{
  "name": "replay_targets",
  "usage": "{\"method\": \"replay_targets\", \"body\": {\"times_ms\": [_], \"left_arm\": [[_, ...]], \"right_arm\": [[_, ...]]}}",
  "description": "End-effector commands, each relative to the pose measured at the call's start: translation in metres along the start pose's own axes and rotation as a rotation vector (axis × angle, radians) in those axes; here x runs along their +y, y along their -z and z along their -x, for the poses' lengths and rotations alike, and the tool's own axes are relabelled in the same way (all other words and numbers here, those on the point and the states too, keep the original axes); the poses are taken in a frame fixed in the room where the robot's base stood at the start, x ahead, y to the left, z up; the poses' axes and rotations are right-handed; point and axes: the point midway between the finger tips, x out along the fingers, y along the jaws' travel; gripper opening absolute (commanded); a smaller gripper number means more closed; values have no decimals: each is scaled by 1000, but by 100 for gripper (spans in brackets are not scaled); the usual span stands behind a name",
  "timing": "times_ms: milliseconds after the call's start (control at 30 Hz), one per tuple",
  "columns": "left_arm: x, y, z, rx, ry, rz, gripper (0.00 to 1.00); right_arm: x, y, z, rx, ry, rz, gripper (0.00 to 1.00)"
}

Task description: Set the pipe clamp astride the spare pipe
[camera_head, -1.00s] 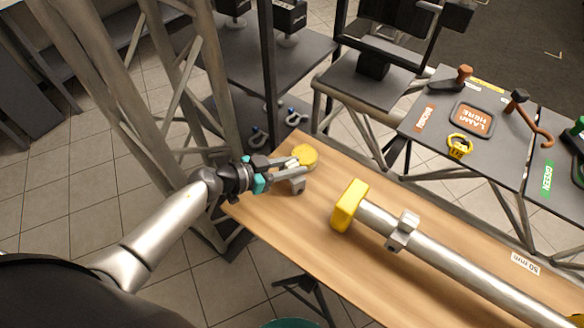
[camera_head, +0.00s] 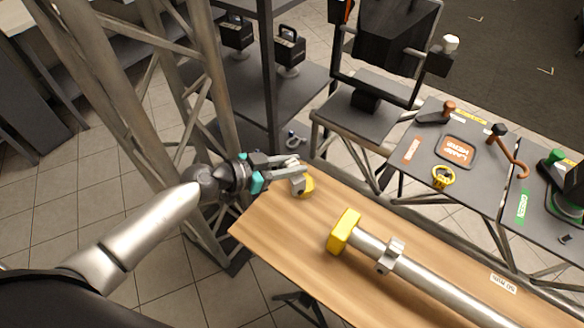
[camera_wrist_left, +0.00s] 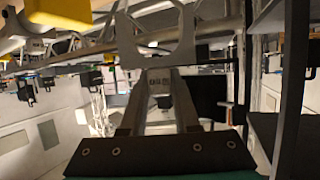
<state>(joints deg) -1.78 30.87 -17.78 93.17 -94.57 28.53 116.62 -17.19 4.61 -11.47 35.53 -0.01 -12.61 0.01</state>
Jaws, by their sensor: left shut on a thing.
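My left gripper (camera_head: 292,167) is shut on a small grey pipe clamp (camera_head: 298,186). The clamp hangs below the fingertips, above the far left end of the wooden table. In the left wrist view the gripper (camera_wrist_left: 160,85) points at the clamp (camera_wrist_left: 155,45), whose forked jaws open toward the top of the picture. The spare pipe (camera_head: 435,287) is a silver tube to the right, with its near end in a yellow block (camera_head: 345,232). Another grey clamp (camera_head: 390,256) sits around the pipe. The held clamp is apart from the pipe. My right gripper is not in view.
A yellow round object (camera_head: 308,188) is partly hidden behind the held clamp. The wooden table (camera_head: 285,225) is bare left of the yellow block. A dark side table (camera_head: 480,185) with tools and a yellow ring stands behind. A metal truss (camera_head: 205,130) rises beside my left arm.

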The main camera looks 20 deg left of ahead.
Motion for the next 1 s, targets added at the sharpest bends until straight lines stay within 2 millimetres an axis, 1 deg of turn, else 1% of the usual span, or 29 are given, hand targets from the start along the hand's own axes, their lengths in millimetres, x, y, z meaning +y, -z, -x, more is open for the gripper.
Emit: {"method": "replay_targets", "body": {"times_ms": [33, 133, 300, 433, 600, 667, 767, 867, 1000], "left_arm": [[0, 16, 6, 2, 0, -4, 0], [0, 32, 13, 3, 0, -3, 0], [0, 51, 21, 2, 0, -1, 0], [0, 59, 24, 2, 0, 0, 0], [0, 63, 26, 2, 0, -1, 0], [0, 64, 26, 3, -2, -2, 0], [1, 67, 24, 6, -13, -7, 0], [3, 74, 24, 8, -34, -19, 0], [8, 85, 29, 9, -79, -38, 0]], "right_arm": [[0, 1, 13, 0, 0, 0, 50], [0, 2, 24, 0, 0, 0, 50], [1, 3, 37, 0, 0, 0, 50], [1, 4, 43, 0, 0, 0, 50], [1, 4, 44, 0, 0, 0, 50], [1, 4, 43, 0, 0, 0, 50], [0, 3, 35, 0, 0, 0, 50], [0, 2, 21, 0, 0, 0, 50], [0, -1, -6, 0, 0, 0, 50]]}}
